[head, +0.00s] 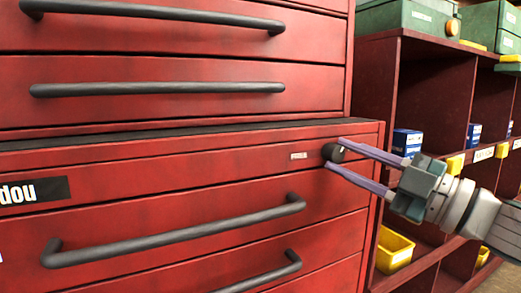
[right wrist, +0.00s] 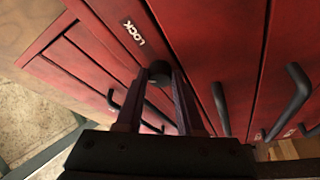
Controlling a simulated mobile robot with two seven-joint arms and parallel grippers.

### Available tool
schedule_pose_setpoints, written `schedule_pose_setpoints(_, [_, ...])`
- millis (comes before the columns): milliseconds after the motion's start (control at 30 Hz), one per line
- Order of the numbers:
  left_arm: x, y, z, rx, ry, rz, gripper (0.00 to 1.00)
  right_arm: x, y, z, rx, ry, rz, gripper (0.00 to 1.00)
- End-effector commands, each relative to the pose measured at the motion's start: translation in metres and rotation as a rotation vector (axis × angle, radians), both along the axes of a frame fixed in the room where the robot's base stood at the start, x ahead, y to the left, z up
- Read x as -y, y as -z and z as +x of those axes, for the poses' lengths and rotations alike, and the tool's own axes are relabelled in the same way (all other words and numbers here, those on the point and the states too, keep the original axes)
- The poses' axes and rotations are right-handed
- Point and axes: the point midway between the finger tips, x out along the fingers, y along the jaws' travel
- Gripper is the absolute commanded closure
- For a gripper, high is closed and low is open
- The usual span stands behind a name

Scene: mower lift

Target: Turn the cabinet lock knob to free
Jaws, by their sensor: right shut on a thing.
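The black lock knob (head: 332,152) sits on the top front strip of the lower red cabinet (head: 230,165), near its right edge. A small label (head: 299,156) is beside it to the left. In the right wrist view the label reads LOCK (right wrist: 134,32) and the knob (right wrist: 159,70) shows between the fingertips. My right gripper (head: 334,154) reaches in from the right with its two purple-grey fingers on either side of the knob, shut on it. The knob's turn angle cannot be made out. My left gripper is not in view.
Long black drawer handles (head: 175,230) stick out below the knob, and more handles (head: 160,88) are on the upper drawers. A red shelf unit (head: 385,80) at the right holds blue-white boxes (head: 407,142), a yellow bin (head: 394,250) and green cases (head: 405,17).

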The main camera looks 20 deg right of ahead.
Motion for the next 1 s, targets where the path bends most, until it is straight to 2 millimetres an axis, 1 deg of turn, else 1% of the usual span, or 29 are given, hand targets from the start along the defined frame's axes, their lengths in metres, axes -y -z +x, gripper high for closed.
schedule_pose_setpoints(33, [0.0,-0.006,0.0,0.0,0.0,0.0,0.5,0.001,-0.004,0.0,0.001,0.001,-0.046,1.0])
schedule_pose_setpoints(300, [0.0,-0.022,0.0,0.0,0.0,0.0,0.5,0.002,-0.006,0.0,0.021,0.001,-0.287,1.0])
schedule_pose_setpoints(500, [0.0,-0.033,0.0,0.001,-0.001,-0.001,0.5,0.002,-0.007,0.0,0.032,0.001,-0.43,1.0])
schedule_pose_setpoints(733, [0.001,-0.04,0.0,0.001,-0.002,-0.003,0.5,0.002,-0.007,0.0,0.042,0.001,-0.536,1.0])
schedule_pose_setpoints(1000, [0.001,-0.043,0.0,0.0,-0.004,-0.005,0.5,0.002,-0.006,0.0,0.044,0.001,-0.584,1.0])
